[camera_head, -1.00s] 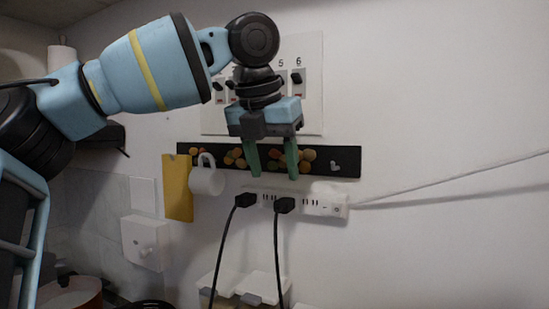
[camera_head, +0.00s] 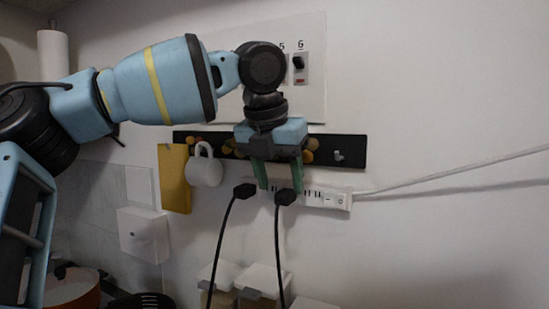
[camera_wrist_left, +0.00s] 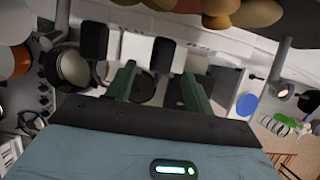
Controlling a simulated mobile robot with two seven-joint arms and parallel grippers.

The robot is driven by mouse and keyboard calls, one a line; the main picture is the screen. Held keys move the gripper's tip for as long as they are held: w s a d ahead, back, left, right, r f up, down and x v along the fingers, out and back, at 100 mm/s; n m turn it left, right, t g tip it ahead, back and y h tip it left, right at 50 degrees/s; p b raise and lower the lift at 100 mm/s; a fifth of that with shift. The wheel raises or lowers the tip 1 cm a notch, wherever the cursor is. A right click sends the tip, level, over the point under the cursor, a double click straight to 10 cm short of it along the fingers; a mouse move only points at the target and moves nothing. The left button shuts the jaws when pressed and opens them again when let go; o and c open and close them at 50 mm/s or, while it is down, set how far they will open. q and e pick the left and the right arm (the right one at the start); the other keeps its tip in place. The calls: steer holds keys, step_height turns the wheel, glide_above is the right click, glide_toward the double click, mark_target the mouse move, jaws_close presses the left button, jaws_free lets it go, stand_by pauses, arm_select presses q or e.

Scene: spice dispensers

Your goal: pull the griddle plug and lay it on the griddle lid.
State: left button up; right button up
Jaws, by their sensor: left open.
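Two black plugs sit in a white power strip (camera_head: 328,199) on the wall: a left plug (camera_head: 245,190) and a right plug (camera_head: 286,197), each with a hanging black cord. I cannot tell which is the griddle's. My left gripper (camera_head: 280,187) is open and empty, pointing down, with its green fingertips about level with the plugs. The right plug shows between the fingers, the left plug outside the left finger. In the left wrist view the right plug (camera_wrist_left: 162,55) again lies between the fingers and the left plug (camera_wrist_left: 93,40) beside them. I cannot identify the griddle lid.
A dark hook rail (camera_head: 350,152) runs above the strip, with a white mug (camera_head: 204,168) and a yellow board (camera_head: 174,180) at left. Lidded containers (camera_head: 264,280) stand below the cords. An orange pot (camera_head: 72,290) is at lower left. The wall at right is mostly clear.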

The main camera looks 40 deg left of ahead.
arm_select(q)
steer(key=shift+x, duration=1.2)
steer(key=shift+c, duration=0.3)
jaws_close()
